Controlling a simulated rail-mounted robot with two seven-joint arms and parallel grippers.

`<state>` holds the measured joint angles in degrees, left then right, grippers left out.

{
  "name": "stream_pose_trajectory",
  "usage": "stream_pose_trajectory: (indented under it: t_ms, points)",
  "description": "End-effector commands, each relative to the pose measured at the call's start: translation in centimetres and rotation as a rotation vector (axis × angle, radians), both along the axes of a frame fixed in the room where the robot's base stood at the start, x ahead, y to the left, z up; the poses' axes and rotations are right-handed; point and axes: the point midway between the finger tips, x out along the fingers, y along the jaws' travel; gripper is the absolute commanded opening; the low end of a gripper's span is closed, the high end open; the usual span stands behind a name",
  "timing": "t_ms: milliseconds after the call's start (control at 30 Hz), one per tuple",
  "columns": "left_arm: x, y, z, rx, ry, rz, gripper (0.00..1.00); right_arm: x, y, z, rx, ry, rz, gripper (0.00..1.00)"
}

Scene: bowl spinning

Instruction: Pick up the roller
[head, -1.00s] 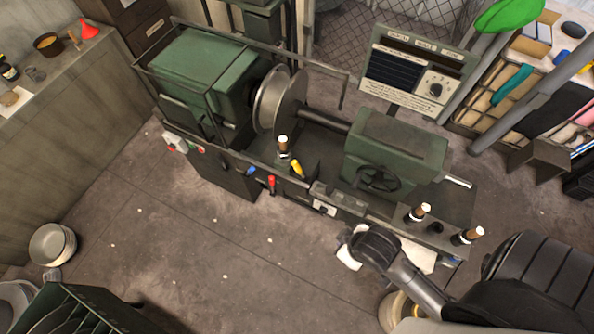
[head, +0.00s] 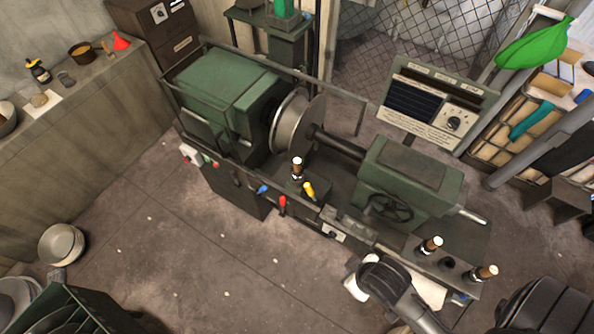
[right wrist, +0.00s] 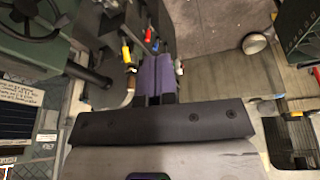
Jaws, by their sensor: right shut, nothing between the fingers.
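I cannot tell for sure which thing is the roller. Two upright brown pieces with white tops, a left one (head: 432,244) and a right one (head: 485,272), stand at the lathe's right end, with a dark empty-looking holder (head: 447,262) between them. A similar piece (head: 297,166) stands upright mid-lathe by the colored levers. My right arm is at the lathe's front right, its fingers hidden in the head view. In the right wrist view my right gripper's purple fingers (right wrist: 155,75) are together and empty. A brown piece (right wrist: 128,97) shows just left of them. My left gripper is out of view.
The green lathe (head: 410,178) fills the middle, with a round metal disc (head: 296,122), a handwheel (head: 390,207) and a control panel (head: 432,105). Metal bowls (head: 62,244) stand at left. Open floor (head: 190,245) lies in front of the lathe.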

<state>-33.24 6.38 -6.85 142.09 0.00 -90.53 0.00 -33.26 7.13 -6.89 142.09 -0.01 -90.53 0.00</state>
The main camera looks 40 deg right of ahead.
Motion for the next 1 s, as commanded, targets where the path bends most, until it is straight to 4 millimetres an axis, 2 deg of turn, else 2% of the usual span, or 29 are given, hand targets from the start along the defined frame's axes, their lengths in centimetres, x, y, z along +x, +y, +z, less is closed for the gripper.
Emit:
stream_pose_trajectory:
  t_ms: [367, 1000]
  points:
    - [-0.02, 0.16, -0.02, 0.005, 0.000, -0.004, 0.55, 0.01, -0.05, 0.00, -0.001, 0.000, 0.001, 0.01]
    - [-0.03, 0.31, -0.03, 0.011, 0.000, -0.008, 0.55, 0.02, 0.24, 0.02, 0.008, 0.000, -0.006, 0.62]
